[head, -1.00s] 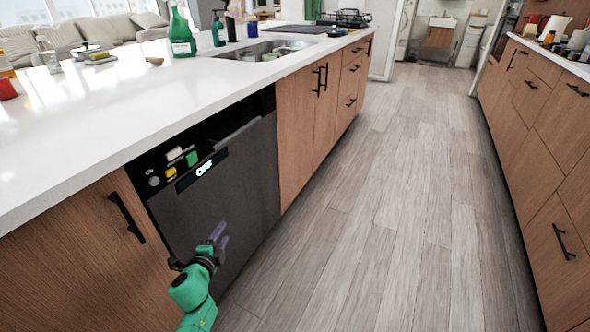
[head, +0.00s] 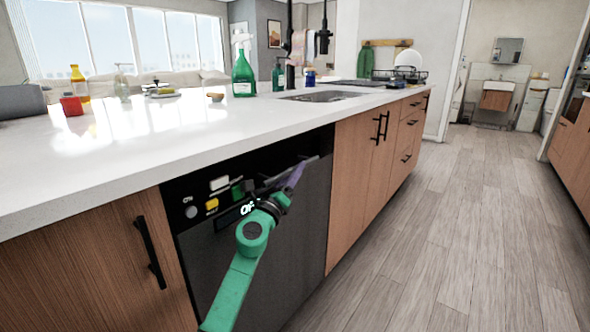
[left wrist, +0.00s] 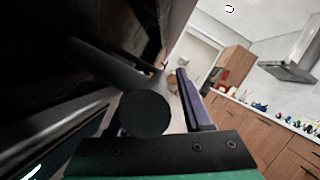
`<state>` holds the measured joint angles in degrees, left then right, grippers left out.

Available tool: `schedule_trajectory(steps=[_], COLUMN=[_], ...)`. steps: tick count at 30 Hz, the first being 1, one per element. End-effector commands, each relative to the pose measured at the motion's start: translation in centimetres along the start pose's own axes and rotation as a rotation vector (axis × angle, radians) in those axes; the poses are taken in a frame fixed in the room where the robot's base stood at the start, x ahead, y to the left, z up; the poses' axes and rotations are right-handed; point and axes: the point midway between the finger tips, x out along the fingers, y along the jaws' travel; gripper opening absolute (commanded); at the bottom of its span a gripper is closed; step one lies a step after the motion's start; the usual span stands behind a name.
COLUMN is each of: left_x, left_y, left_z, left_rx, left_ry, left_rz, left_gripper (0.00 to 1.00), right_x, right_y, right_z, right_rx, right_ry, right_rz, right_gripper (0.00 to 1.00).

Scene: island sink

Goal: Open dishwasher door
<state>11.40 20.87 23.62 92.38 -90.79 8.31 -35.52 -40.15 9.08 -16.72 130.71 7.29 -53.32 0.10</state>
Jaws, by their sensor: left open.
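The dishwasher (head: 285,265) is a dark grey front under the white counter, between wooden cabinets. Its door looks shut. In the left wrist view the gripper (left wrist: 160,85) is open, with dark dishwasher surfaces close on the left. I cannot tell whether a finger touches the door. My right gripper is not in view.
The white counter (head: 130,140) overhangs the dishwasher and holds bottles and a sink (head: 325,96). A cabinet with a black handle (head: 150,252) stands left of it. The wooden floor (head: 440,230) to the right is clear.

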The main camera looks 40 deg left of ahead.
Motion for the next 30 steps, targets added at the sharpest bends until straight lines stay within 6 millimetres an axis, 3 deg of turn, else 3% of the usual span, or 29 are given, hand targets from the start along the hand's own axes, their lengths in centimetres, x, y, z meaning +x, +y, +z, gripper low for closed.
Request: schedule_trajectory(steps=[3, 10, 11, 13, 15, 30], left_x=[1.12, 1.31, 1.30, 1.29, 1.28, 1.25], left_y=[0.06, 0.03, 0.03, 0.03, 0.03, 0.06], left_z=[-0.03, -0.04, -0.04, -0.05, -0.05, -0.09], left_rx=[0.001, 0.001, 0.001, 0.001, 0.000, 0.000], left_ry=[0.000, 0.001, 0.001, 0.001, 0.001, 0.001], left_rz=[0.001, 0.000, 0.000, 0.000, 0.000, 0.001], left_gripper=[0.50, 0.50, 0.46, 0.19, 0.00, 0.00], right_x=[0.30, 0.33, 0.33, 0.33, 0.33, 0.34], right_y=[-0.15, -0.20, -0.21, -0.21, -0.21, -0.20], right_z=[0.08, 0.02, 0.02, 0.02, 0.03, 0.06], right_rx=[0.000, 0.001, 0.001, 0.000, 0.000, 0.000], right_ry=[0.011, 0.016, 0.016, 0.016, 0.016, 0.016], right_rz=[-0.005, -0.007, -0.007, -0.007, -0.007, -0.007], right_gripper=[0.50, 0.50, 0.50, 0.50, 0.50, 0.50])
